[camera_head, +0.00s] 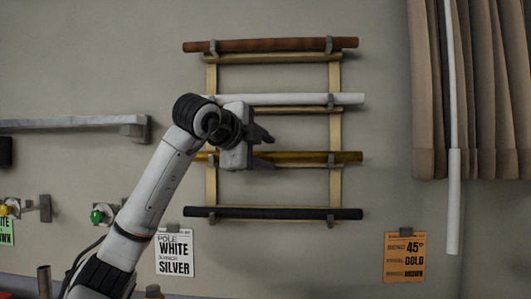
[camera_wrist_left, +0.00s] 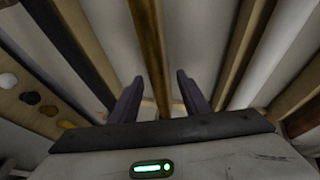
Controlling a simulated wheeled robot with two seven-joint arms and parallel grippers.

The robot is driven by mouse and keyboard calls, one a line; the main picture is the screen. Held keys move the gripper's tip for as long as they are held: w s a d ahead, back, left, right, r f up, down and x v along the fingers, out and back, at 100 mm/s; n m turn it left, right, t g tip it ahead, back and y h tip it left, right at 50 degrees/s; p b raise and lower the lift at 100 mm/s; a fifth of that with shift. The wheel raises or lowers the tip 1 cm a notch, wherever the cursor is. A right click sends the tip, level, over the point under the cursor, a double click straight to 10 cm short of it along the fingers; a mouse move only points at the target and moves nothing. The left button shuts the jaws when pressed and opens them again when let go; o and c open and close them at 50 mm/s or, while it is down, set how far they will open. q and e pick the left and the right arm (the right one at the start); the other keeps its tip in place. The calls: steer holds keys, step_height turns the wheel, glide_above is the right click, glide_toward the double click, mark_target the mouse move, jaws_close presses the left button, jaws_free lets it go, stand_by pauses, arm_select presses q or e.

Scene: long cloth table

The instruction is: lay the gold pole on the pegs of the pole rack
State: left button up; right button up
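The gold pole (camera_head: 300,157) lies level along the third row of the pole rack (camera_head: 335,185), at the peg (camera_head: 331,160) on the right; my left gripper hides part of it. My left gripper (camera_head: 268,148) is in front of the rack, between the white and gold rows. In the left wrist view its two fingers (camera_wrist_left: 158,95) stand apart, with the gold pole (camera_wrist_left: 150,45) running between them and a gap visible on each side. The gripper is open. The pole's left peg is hidden. My right gripper is in neither view.
A brown pole (camera_head: 270,45), a white pole (camera_head: 300,99) and a black pole (camera_head: 275,214) lie on the other rows. A grey shelf (camera_head: 75,123) is at left. Brown curtains (camera_head: 480,90) with a white rod (camera_head: 454,200) hang at right. Signs (camera_head: 405,257) hang low.

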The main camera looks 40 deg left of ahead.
arm_select(q)
steer(key=b+v, duration=0.1)
steer(key=v, duration=0.9)
steer(key=shift+s, duration=0.15)
stand_by(0.5)
